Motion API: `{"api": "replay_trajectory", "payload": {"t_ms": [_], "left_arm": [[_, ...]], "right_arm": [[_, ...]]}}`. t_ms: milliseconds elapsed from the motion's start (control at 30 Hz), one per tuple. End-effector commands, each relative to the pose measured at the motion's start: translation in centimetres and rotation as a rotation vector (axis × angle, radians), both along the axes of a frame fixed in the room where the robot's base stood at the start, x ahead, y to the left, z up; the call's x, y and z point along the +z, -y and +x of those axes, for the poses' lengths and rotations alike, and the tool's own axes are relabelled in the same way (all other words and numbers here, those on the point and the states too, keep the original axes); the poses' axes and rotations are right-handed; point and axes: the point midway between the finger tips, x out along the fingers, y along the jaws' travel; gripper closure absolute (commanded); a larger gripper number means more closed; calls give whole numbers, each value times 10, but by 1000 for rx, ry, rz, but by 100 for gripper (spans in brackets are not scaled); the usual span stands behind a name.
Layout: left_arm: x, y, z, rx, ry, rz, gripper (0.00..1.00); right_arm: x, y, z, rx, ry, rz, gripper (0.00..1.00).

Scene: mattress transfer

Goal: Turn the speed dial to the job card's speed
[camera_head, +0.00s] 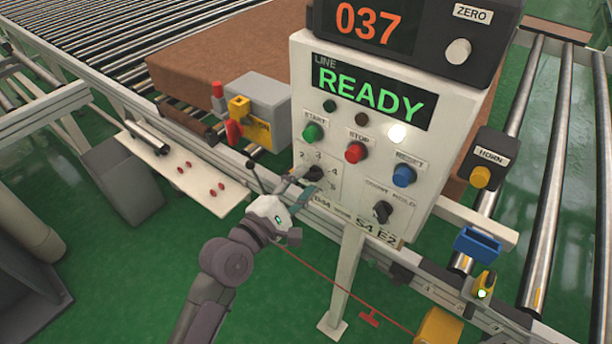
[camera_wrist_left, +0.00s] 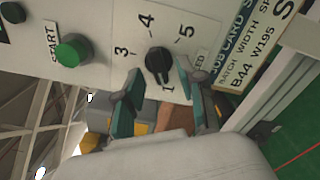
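The speed dial (camera_head: 314,173) is a black knob low on the left of the white control panel, ringed by numerals. It shows closer in the left wrist view (camera_wrist_left: 157,64), with 3, 4 and 5 readable around it; I cannot tell its pointer's setting. The job card (camera_head: 375,232) is under the panel; it partly shows in the left wrist view (camera_wrist_left: 256,70), reading B44 W195, and S4 shows in the head view. My left gripper (camera_head: 298,188) is open, its teal fingers either side of the dial (camera_wrist_left: 158,68); contact is unclear. My right gripper is out of view.
Near the dial are green START (camera_head: 312,132), red STOP (camera_head: 355,153) and blue RESET (camera_head: 404,175) buttons, and a second black knob (camera_head: 382,212). The display (camera_head: 370,90) reads READY. Conveyor rails flank the panel.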

Motion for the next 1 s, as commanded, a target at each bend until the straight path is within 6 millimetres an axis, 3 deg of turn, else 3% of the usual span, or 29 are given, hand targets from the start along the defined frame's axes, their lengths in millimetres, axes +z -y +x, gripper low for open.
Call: {"api": "replay_trajectory", "payload": {"t_ms": [433, 467, 700, 1000], "left_arm": [[0, 8, 11, -1, 0, 1, 60], [0, 8, 11, 0, -1, 1, 62], [0, 8, 11, -1, 0, 1, 100], [0, 8, 11, -1, 7, 11, 100]], "right_arm": [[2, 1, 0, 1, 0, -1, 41], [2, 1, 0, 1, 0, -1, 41], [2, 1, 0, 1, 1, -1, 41], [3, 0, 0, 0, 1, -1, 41]]}}
